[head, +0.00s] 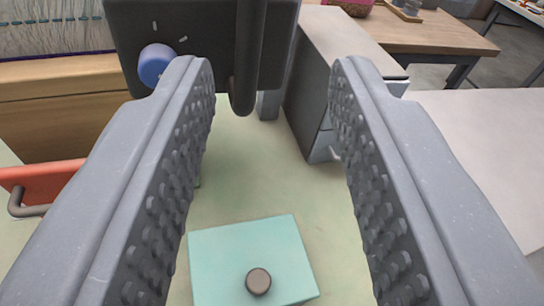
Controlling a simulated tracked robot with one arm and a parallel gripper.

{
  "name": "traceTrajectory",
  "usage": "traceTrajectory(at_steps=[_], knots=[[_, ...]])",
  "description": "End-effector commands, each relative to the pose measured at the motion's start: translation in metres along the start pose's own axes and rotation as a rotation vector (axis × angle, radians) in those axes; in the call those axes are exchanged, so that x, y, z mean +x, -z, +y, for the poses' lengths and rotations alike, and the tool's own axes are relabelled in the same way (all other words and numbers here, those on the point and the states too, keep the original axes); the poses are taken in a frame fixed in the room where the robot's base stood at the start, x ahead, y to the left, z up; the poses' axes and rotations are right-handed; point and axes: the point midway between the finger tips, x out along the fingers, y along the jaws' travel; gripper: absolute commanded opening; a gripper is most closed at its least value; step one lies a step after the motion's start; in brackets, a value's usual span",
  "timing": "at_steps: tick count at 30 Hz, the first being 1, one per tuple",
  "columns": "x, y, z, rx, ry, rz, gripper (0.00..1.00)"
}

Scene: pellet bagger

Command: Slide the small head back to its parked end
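My gripper (274,72) is open, with nothing between its two grey studded fingers. Its fingertips reach toward a dark box-like unit (213,30) at the top, which may be the small head. This unit has a blue knob (156,62), white dial marks and a dark vertical bar handle (245,85). The handle hangs between the fingertips in the picture, nearer the left one; I cannot tell whether they touch. The unit's top is cut off by the frame, and no track or parked end can be made out.
A turquoise plate (225,262) with a dark knob (258,281) lies below, between the fingers. A grey cabinet (318,75) stands right of the handle. A red drawer front (45,182) is at left. A wooden table (430,35) stands at back right. Pale green floor shows between.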

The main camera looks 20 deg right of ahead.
Motion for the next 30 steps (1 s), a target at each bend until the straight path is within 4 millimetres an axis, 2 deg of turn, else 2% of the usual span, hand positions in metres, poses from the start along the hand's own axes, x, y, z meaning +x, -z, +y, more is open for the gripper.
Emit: traceTrajectory(at_steps=[1, 3, 7, 11, 17, 30], knots=[[-0.008, -0.015, 0.002, 0.034, 0.013, 0.019, 0.33], [-0.016, -0.027, 0.000, 0.069, 0.037, 0.046, 0.33], [-0.027, -0.036, -0.002, 0.112, 0.063, 0.092, 0.33], [-0.030, -0.036, -0.005, 0.129, 0.076, 0.115, 0.33], [-0.014, -0.035, -0.008, 0.129, 0.080, 0.114, 0.33], [0.044, -0.029, -0.012, 0.129, 0.080, 0.113, 0.33]])
